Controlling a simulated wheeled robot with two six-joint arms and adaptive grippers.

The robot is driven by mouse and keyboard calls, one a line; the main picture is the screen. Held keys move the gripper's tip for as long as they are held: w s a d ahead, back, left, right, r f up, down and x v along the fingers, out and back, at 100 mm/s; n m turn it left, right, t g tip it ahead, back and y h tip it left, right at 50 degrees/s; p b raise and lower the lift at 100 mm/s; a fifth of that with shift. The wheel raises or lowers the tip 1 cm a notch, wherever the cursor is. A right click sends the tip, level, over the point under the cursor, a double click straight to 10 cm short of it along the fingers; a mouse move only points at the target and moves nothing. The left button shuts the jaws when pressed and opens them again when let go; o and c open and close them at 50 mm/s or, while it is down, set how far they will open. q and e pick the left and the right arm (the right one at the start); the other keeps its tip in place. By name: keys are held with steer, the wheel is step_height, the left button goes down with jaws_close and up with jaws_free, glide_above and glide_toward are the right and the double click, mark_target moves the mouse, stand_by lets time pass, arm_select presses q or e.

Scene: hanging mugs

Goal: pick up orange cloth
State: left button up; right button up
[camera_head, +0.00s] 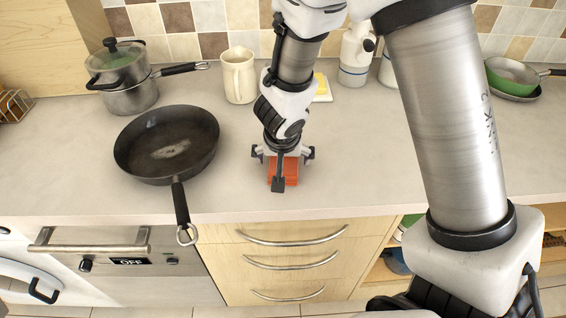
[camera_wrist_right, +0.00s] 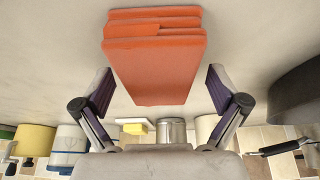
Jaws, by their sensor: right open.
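The orange cloth (camera_head: 291,172) is a folded, layered bundle on the counter, near its front edge. My right gripper (camera_head: 282,171) points down over it in the head view and partly hides it. In the right wrist view the cloth (camera_wrist_right: 155,55) fills the upper middle. The two fingers of my right gripper (camera_wrist_right: 158,88) stand apart, one on each side of the cloth's narrower end, with a visible gap on both sides. I cannot tell how deep the fingers reach beside the cloth. My left gripper is not in view.
A black frying pan (camera_head: 167,144) stands left of the cloth, its handle over the counter edge. Behind are a pot (camera_head: 128,96), a cream mug (camera_head: 239,75), a yellow block (camera_head: 321,84) and a white bottle (camera_head: 356,55). A green pan (camera_head: 512,75) is far right. The counter right of the cloth is clear.

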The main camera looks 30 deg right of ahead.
steer(key=shift+s+a+r, duration=0.1)
steer(key=shift+s+r, duration=0.15)
steer(key=shift+s, duration=0.15)
steer(key=shift+w+f, duration=0.25)
steer(key=shift+w, duration=0.1)
steer(key=shift+b, duration=0.3)
steer(key=shift+s, duration=0.15)
steer(key=shift+f, duration=0.1)
steer(key=c, duration=1.2)
